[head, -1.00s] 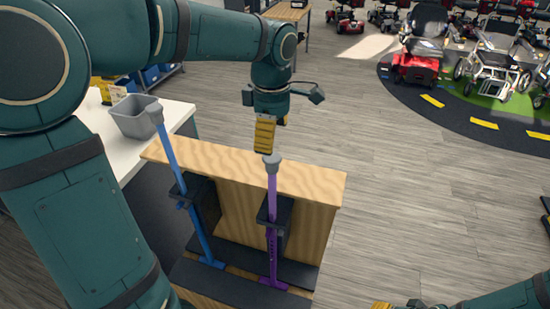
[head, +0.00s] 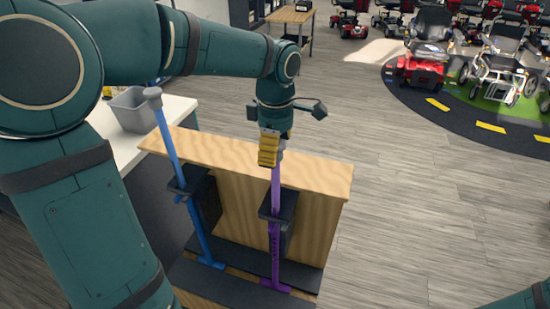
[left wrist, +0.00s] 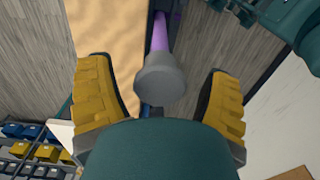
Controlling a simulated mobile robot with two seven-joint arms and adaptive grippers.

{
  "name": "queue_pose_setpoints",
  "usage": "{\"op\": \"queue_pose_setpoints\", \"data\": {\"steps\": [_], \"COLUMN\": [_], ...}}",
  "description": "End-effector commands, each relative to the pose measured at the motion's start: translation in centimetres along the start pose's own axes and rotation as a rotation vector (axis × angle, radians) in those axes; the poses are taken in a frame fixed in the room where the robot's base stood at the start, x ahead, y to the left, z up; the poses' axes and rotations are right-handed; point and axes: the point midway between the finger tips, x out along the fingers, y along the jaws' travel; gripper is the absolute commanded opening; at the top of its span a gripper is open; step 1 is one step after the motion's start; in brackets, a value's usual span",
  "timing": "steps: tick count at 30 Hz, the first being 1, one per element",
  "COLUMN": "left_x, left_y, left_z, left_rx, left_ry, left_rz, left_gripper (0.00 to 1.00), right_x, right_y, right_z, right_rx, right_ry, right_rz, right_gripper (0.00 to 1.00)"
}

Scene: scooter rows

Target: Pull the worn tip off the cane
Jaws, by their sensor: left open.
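A purple cane (head: 275,230) stands upside down in a dark clamp on a wooden stand, and a blue cane (head: 180,165) stands the same way to its left. The blue cane has a grey tip (head: 152,93) at its top. My left gripper (head: 276,150) is over the top of the purple cane, whose grey tip is mostly hidden there in the head view. In the left wrist view, the purple cane's grey tip (left wrist: 160,80) sits between the two yellow fingers, with a gap on each side. The left gripper is open. My right gripper is out of view.
The wooden stand (head: 320,178) has a raised back board behind the canes. A white table (head: 112,148) with a grey bin (head: 134,110) is at the left. Scooters (head: 424,50) stand far off at the upper right. The floor to the right is clear.

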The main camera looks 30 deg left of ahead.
Motion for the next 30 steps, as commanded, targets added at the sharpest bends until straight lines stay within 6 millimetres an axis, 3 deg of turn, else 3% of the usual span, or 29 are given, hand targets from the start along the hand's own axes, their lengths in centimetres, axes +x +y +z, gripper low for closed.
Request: {"op": "queue_pose_setpoints", "data": {"steps": [5, 30], "left_x": [1.29, 1.26], "left_y": [0.02, 0.02], "left_z": [0.0, 0.03], "left_rx": [0.0, 0.0], "left_ry": [0.0, 0.0], "left_rz": [0.001, 0.001], "left_gripper": [0.79, 0.79], "right_x": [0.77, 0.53], "right_y": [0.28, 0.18], "right_z": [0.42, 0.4], "right_rx": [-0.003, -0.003], "right_ry": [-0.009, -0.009], "right_rz": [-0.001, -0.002], "right_gripper": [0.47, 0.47]}}
